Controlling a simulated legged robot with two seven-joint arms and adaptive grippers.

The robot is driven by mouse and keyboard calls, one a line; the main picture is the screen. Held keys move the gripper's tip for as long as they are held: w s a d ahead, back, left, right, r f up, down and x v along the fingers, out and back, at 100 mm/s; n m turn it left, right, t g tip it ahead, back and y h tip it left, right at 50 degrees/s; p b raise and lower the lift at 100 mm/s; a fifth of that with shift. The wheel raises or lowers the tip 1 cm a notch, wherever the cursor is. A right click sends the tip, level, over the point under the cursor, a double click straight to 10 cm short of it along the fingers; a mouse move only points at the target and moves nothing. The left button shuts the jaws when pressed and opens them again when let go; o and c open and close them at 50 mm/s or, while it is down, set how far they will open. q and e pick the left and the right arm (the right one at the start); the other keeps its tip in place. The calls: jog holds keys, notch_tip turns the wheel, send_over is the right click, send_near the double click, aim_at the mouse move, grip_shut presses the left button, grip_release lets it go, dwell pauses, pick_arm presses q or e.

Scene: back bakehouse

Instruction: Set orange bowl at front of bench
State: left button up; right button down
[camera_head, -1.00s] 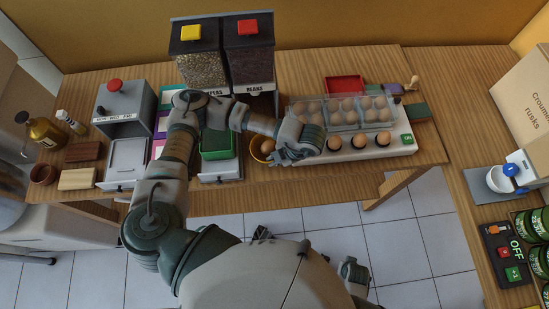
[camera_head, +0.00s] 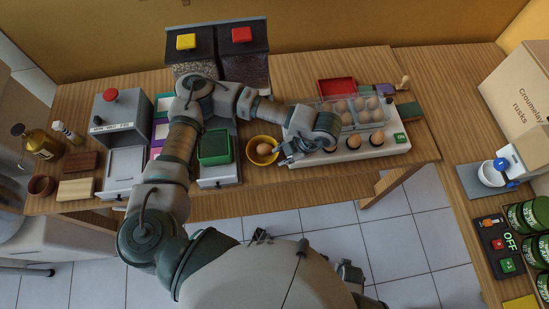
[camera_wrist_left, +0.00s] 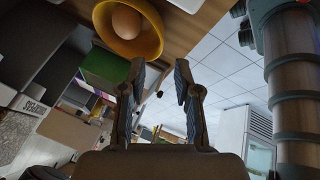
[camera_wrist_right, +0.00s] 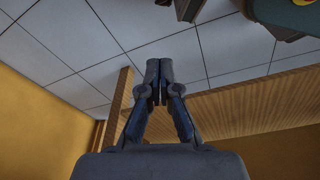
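The orange bowl (camera_head: 253,158) stands upright on the bench near its front edge, between the green container and the white egg unit. A brown egg (camera_head: 264,149) lies in it. My left gripper (camera_head: 284,153) is just right of the bowl, open and empty. In the left wrist view the bowl (camera_wrist_left: 137,48) is at the upper left with the egg (camera_wrist_left: 126,20) inside, apart from the spread fingers (camera_wrist_left: 160,68). My right gripper (camera_wrist_right: 159,68) shows in the right wrist view with its fingers together and nothing between them, above floor tiles.
The white egg unit (camera_head: 390,149) with several eggs and a clear cover stands right of the bowl. The green container (camera_head: 215,147) stands left of it. Two dispensers (camera_head: 243,65) and a red tray (camera_head: 337,87) are behind. Bare bench (camera_head: 262,178) shows in front of the bowl.

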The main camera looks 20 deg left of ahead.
pick_arm(q)
jog(key=v, duration=0.2)
jog(key=shift+r, duration=0.45)
pick_arm(e)
jog(key=shift+s+a+f, duration=0.2)
jog(key=shift+f, duration=0.15)
pick_arm(q)
jog(key=shift+d, duration=0.3)
pick_arm(e)
jog(key=shift+d, duration=0.2)
pick_arm(q)
jog(key=shift+a, duration=0.1)
